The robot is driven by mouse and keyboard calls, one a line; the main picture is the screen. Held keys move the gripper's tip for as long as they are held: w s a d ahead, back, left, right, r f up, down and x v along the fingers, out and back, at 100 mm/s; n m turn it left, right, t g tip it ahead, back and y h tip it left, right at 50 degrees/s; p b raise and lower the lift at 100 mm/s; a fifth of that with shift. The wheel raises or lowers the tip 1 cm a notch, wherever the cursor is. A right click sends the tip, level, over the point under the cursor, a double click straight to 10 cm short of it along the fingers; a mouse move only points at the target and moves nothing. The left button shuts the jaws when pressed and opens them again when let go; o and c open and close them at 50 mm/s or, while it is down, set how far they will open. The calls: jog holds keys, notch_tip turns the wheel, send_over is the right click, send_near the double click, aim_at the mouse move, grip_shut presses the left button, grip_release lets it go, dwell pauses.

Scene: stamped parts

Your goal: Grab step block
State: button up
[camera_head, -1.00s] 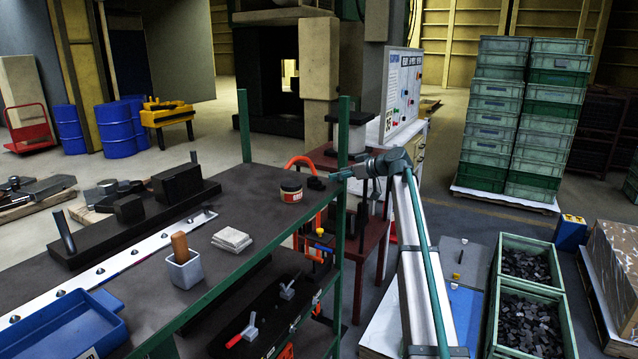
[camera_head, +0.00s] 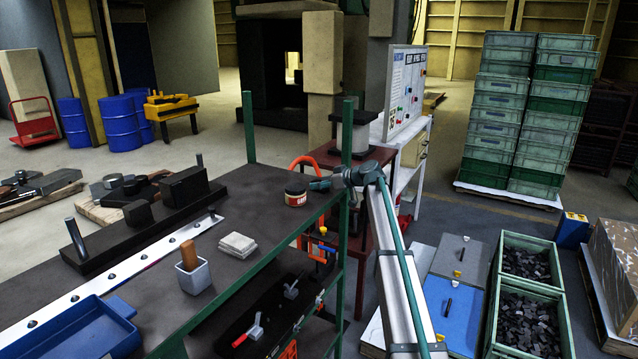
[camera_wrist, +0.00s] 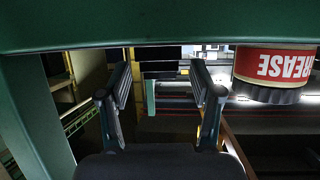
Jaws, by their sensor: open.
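The step block (camera_wrist: 160,60) appears as a dark, stepped shape in the wrist view, ahead of my gripper (camera_wrist: 161,82) and between the lines of its two fingers. The fingers are apart, and nothing is held between them. I cannot tell how far the block is from the fingertips. In the head view my gripper (camera_head: 321,184) is at the right end of the dark bench top (camera_head: 262,192), just right of the grease can (camera_head: 296,195). There the gripper hides the block or blends with it.
The red-labelled grease can also shows upside down in the wrist view (camera_wrist: 272,72), close beside one finger. A green shelf post (camera_head: 346,150) stands near my gripper. A pale stack of pads (camera_head: 238,244) and a grey cup (camera_head: 194,275) are farther along the bench.

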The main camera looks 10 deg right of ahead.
jog(key=shift+w+a+f, duration=0.2)
jog(key=shift+w, duration=0.1)
grip_shut()
jog(key=shift+r, duration=0.15)
